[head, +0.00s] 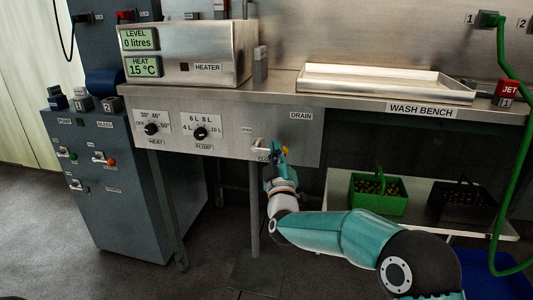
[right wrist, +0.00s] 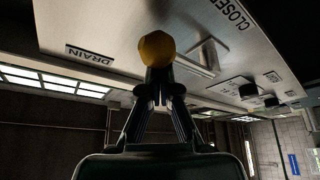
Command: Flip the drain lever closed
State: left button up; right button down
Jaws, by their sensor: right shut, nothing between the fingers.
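The drain lever has a yellow knob (head: 285,149) and a pale metal handle (head: 261,148). It sits on the steel front panel below the DRAIN label (head: 301,115), close to a partly hidden CLOSED label. My right gripper (head: 279,158) is at the lever, its fingers shut with nothing between them. In the right wrist view the fingertips (right wrist: 158,76) are right at the yellow knob (right wrist: 157,48), which overlaps them; I cannot tell whether they touch. The lever's metal bracket (right wrist: 205,57) shows beside the knob. My left gripper is not in view.
The HEAT dial (head: 151,129) and FLOAT dial (head: 200,133) are to the left on the same panel. A green crate (head: 378,204) stands on the lower shelf at the right, and a green hose (head: 507,150) hangs farther right.

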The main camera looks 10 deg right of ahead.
jog(key=shift+f, duration=0.35)
notch_tip(320, 180, up, 4)
jog(key=a+p, duration=0.2)
jog(key=p, duration=0.1)
jog(key=v, duration=0.9)
jog(key=shift+s+a+f, duration=0.25)
jog(key=shift+a+f, duration=0.05)
jog(key=shift+f, duration=0.05)
